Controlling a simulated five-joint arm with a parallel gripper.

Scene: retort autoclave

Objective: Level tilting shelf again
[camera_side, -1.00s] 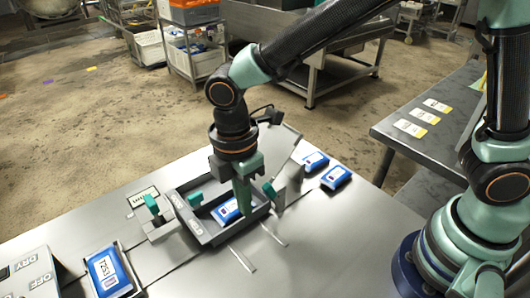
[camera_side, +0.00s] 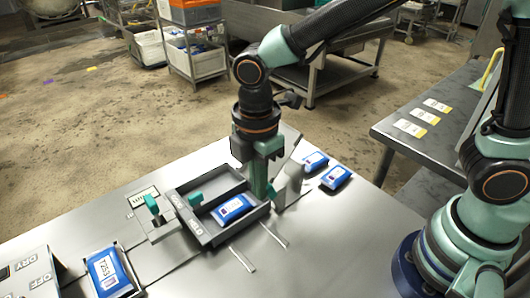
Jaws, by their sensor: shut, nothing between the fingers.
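The shelf is a grey open tray (camera_side: 197,231) with raised walls, on the metal table in the middle of the view. A blue pouch (camera_side: 231,209) with a white label lies in its front right part. I cannot tell from this angle how far the shelf tilts. A teal handle (camera_side: 152,204) stands on a bracket at its left, and a second teal piece (camera_side: 195,198) shows at the left inside. My gripper (camera_side: 261,196) points down at the shelf's right end, shut and empty. It hides part of that end, and I cannot tell whether it touches.
Two blue pouches (camera_side: 336,177) lie right of the shelf. Another pouch (camera_side: 109,271) marked T253 sits in a holder at front left, beside a DRY/OFF panel (camera_side: 28,274). A side table (camera_side: 440,120) with white cards stands at right. The front right tabletop is clear.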

